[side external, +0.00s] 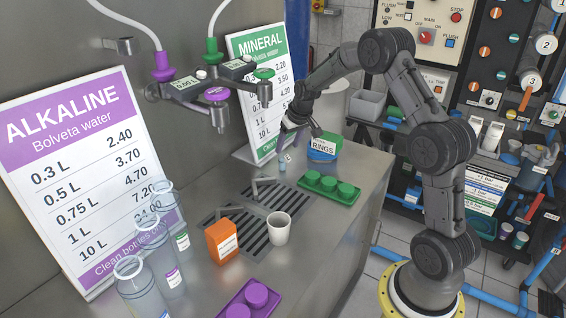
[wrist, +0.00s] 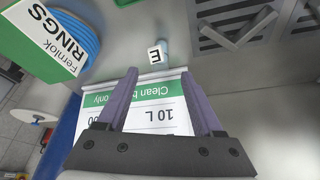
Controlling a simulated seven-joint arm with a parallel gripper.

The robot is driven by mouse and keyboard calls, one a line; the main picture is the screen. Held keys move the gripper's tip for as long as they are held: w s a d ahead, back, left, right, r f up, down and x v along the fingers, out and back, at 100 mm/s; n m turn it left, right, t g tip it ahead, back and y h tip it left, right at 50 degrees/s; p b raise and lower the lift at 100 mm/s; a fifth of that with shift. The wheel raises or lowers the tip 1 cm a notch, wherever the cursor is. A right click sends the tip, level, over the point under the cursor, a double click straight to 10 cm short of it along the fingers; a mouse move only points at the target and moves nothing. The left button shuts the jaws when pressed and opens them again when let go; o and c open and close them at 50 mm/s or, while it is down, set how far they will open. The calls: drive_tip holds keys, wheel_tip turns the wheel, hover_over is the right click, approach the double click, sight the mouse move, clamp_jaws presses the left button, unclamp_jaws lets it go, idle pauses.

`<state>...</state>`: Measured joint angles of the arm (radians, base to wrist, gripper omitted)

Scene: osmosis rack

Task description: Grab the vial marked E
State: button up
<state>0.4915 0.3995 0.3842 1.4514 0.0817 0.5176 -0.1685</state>
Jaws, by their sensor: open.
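The vial marked E (wrist: 165,49) is small, with a pale blue body and a white label with a black E. In the wrist view it stands on the steel counter just beyond my fingertips, roughly centred between them. In the side view the small vial (side external: 282,167) stands on the counter in front of the green sign, left of the RINGS box; its letter is too small to read there. My gripper (wrist: 160,73) is open and empty, apart from the vial. In the side view my gripper (side external: 292,131) hangs above and slightly behind the vial, near the sign's lower edge.
The green and blue RINGS box (side external: 323,147) stands close on the right. A green tray (side external: 345,197), drain grate (side external: 262,218), white cup (side external: 279,228) and orange box (side external: 222,241) are nearer the front. The MINERAL sign (side external: 263,95) leans behind. Counter around the vial is clear.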

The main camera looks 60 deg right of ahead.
sight(283, 155)
drive_tip(key=x, duration=0.7)
drive_tip(key=shift+w, duration=0.25)
clamp_jaws()
